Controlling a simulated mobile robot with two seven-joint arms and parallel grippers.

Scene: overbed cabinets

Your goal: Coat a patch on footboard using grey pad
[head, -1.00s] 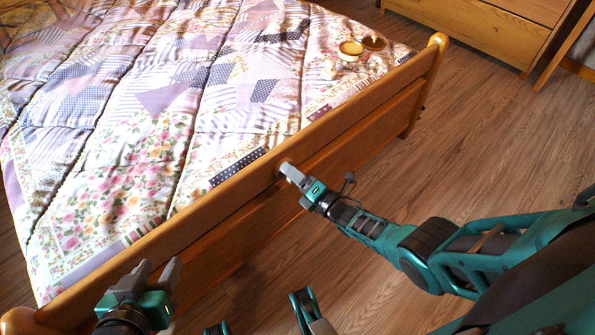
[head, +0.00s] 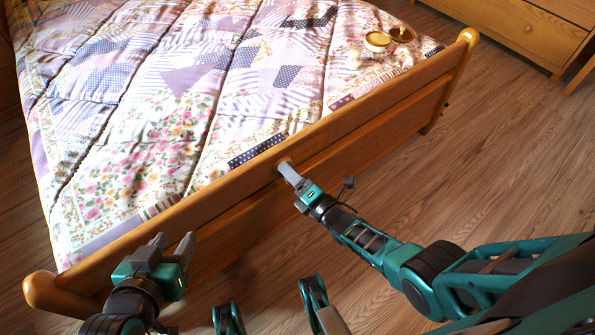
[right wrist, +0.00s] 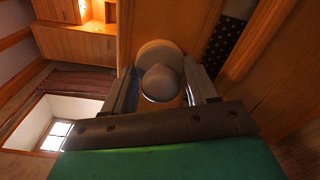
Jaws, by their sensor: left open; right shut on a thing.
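The footboard (head: 375,118) is a honey-coloured wooden board running diagonally across the head view, with a thick top rail. My right gripper (head: 287,170) is shut on the grey pad, at the footboard's bed-gripper side near the top rail. In the right wrist view the grey pad (right wrist: 162,82) is a round pale disc with a rounded knob, between the two fingers, its face toward the wood. Whether it touches the wood is hard to tell. No distinct coated patch shows. My left gripper (head: 174,246) is open and empty, in front of the footboard's left part.
A bed with a patchwork quilt (head: 160,110) lies behind the footboard. On its far right corner are a gold-topped round tin (head: 377,41), a brown disc (head: 401,34) and small pale items (head: 354,59). A wooden dresser (head: 530,30) stands far right. The floor (head: 490,150) between is clear.

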